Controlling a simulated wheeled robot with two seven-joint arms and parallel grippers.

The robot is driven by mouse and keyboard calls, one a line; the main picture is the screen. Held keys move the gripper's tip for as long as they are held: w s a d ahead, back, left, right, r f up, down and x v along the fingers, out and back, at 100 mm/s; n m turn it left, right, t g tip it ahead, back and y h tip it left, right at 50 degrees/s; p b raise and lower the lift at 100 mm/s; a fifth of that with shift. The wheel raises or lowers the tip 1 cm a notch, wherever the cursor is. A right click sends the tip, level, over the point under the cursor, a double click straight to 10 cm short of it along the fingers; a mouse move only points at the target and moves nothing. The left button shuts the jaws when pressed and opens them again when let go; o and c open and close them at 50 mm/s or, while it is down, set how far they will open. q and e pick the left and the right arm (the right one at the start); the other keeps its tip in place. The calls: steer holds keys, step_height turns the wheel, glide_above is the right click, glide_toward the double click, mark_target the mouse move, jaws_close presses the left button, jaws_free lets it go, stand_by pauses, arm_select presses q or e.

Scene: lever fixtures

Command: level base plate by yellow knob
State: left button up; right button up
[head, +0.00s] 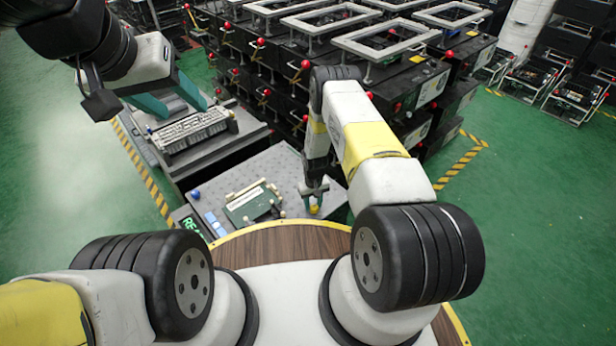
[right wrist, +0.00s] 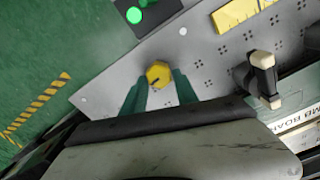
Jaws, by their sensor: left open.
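The yellow knob (head: 314,209) is at the near right corner of the grey perforated base plate (head: 285,165). In the right wrist view the yellow knob (right wrist: 158,74) sits between the teal fingertips of my right gripper (right wrist: 160,82), one on each side and close against it. In the head view my right gripper (head: 315,188) points down at the knob and partly hides it. My left gripper (head: 177,102) is open, raised over the grey fixture at the left, apart from the plate. The plate's tilt is hard to judge.
A green board (head: 250,204) with pale clamps lies on the plate, with a blue knob (head: 196,195) at the plate's left corner. A grey ribbed part (head: 190,130) lies on the left fixture. Stacked black crates (head: 400,80) stand behind.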

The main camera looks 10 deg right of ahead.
mark_target(313, 205)
steer(key=shift+o, duration=1.1)
steer(key=shift+r, duration=3.9)
steer(key=shift+r, duration=0.1)
